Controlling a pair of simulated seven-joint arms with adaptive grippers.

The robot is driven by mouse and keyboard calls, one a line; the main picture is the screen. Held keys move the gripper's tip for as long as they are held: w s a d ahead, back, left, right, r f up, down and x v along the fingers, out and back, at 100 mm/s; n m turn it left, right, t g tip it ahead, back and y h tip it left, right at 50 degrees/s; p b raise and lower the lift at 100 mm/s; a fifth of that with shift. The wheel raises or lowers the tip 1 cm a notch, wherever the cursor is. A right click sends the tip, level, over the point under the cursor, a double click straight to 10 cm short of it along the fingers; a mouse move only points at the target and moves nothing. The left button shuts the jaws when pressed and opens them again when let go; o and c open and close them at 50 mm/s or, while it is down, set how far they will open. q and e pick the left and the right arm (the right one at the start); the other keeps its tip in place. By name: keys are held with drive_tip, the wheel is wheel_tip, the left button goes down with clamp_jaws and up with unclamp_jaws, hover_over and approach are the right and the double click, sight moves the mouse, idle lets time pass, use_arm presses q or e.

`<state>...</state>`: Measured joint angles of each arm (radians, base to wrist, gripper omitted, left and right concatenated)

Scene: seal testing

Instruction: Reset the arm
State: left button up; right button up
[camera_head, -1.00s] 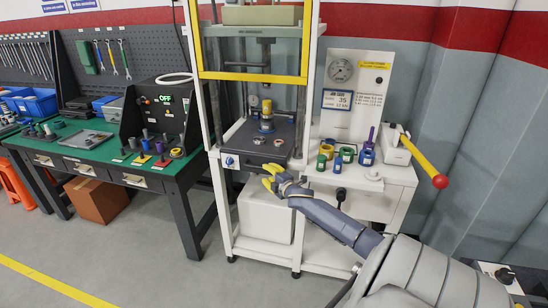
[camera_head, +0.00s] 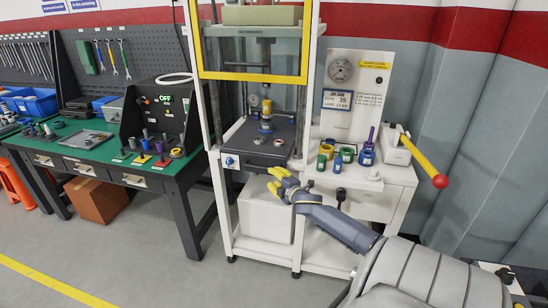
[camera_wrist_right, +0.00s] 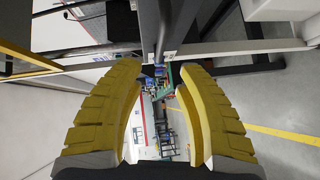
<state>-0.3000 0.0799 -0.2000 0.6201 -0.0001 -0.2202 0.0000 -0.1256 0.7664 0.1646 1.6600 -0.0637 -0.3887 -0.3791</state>
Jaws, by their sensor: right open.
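My right gripper (camera_head: 276,178) has yellow fingers and is in front of the press stand, below its dark work plate. Its fingers (camera_wrist_right: 158,75) are apart in the right wrist view, with nothing between them. My right arm comes in from the lower right of the head view. The press (camera_head: 262,143) has a dark plate bearing a yellow-and-blue part (camera_head: 266,122). My left gripper is not in either current view.
A white side table (camera_head: 390,175) right of the press holds colored rings and cylinders. A red-knobbed yellow lever (camera_head: 424,163) sticks out there. A green-topped workbench (camera_head: 60,148) stands left, with a cardboard box (camera_head: 97,200) beneath. Grey floor in front is clear.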

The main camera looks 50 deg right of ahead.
drive_tip(key=shift+f, duration=0.1)
idle(0.5)
drive_tip(key=s+a+f+m+g+y, duration=0.1)
drive_tip(key=s+a+f+g, duration=0.2)
drive_tip(key=s+a+f, duration=0.75)
drive_tip(key=s+a+f+m+g+y, duration=0.1)
drive_tip(key=s+f+m+g, duration=0.15)
drive_tip(key=f, duration=1.55)
drive_tip(key=s+a+f+m+g, duration=0.15)
drive_tip(key=s+a+f, duration=0.55)
drive_tip(key=f, duration=0.8)
drive_tip(key=s+a+f+m+g+y, duration=0.1)
drive_tip(key=s+a+f+g, duration=0.1)
drive_tip(key=s+a+f, duration=0.4)
drive_tip(key=s+a+f+m+g+y, duration=0.1)
drive_tip(key=s+a+f, duration=0.6)
drive_tip(key=s, duration=1)
drive_tip(key=s+a+f+m+g+y, duration=0.1)
drive_tip(key=s+a+f+m+g, duration=0.1)
drive_tip(key=s+a+f+g, duration=0.2)
drive_tip(key=s+a+f, duration=0.3)
drive_tip(key=s+a, duration=0.2)
drive_tip(key=s, duration=0.2)
drive_tip(key=shift+s+a+f, duration=0.15)
drive_tip(key=shift+s, duration=0.25)
drive_tip(key=shift+c, duration=0.3)
